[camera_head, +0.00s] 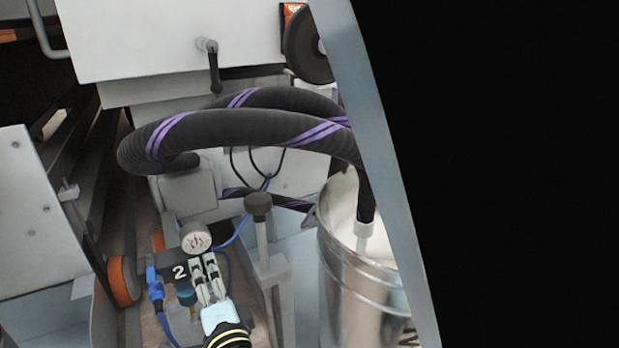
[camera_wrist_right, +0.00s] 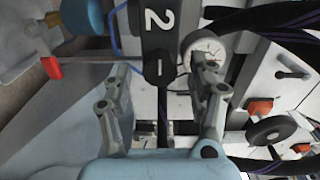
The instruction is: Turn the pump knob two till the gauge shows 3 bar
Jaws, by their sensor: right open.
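The black plate marked 2 (camera_head: 179,271) is at the lower left of the head view; the 2 also shows in the wrist view (camera_wrist_right: 152,19). My right gripper (camera_head: 206,264) is open and empty (camera_wrist_right: 162,88), right of the knob and below the gauge. My left gripper is out of view.
Thick black hoses with purple stripes (camera_head: 230,130) arch above the gauge. A metal bucket (camera_head: 350,275) stands at the right. A black-topped post (camera_head: 259,205) is close right of my gripper. A blue connector and cable (camera_head: 155,285) lie left of the knob.

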